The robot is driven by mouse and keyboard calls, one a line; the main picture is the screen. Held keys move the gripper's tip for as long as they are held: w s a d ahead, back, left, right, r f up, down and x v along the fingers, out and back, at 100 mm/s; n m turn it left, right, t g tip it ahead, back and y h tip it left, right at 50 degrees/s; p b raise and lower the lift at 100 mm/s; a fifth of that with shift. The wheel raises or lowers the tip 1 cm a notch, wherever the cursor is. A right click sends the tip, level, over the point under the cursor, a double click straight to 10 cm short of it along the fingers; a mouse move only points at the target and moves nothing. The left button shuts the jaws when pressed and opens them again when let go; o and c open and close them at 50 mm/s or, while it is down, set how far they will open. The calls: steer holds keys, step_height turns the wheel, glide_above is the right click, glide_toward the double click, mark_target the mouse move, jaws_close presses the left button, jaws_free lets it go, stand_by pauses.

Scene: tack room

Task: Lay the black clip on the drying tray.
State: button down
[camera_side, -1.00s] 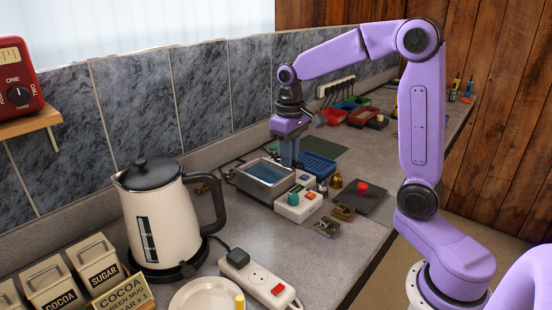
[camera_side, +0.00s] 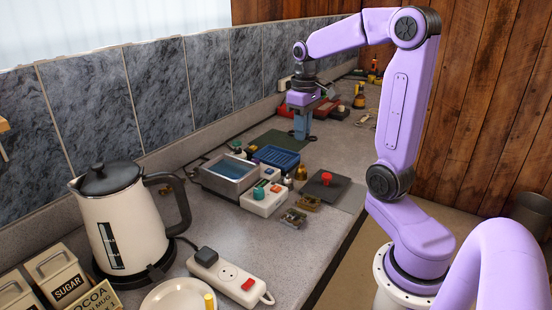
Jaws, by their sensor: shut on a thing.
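My gripper (camera_side: 301,136) points down over the far part of the counter, just beyond the blue ribbed tray. It is shut on a small dark thing (camera_side: 312,139) that sticks out at the fingertips. This looks like the black clip, but it is too small to make out fully. The blue ribbed tray (camera_side: 275,155), which looks like the drying tray, lies on the counter nearer the camera and to the left of the gripper. I cannot tell how high the fingertips are above the counter.
A metal basin with blue liquid (camera_side: 226,182) stands beside the blue tray. In front are a white box with coloured tops (camera_side: 262,203), small brass-coloured parts (camera_side: 294,217) and a dark plate with a red knob (camera_side: 325,190). A kettle (camera_side: 122,222) stands at the left.

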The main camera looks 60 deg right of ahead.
steer(key=shift+w+d+f, duration=0.2)
steer(key=shift+d, duration=0.25)
steer(key=w+d+f, duration=0.3)
steer(key=w+f, duration=0.1)
steer(key=w, duration=0.3)
glide_above(277, 159)
steer(key=f, duration=0.5)
steer(key=shift+s+a, duration=0.2)
steer(key=shift+w+d+f, duration=0.15)
steer(key=shift+w+f, duration=0.1)
steer(key=shift+f, duration=1.55)
steer(key=shift+f, duration=0.15)
steer(key=c, duration=1.1)
jaws_free()
steer(key=shift+o, duration=0.2)
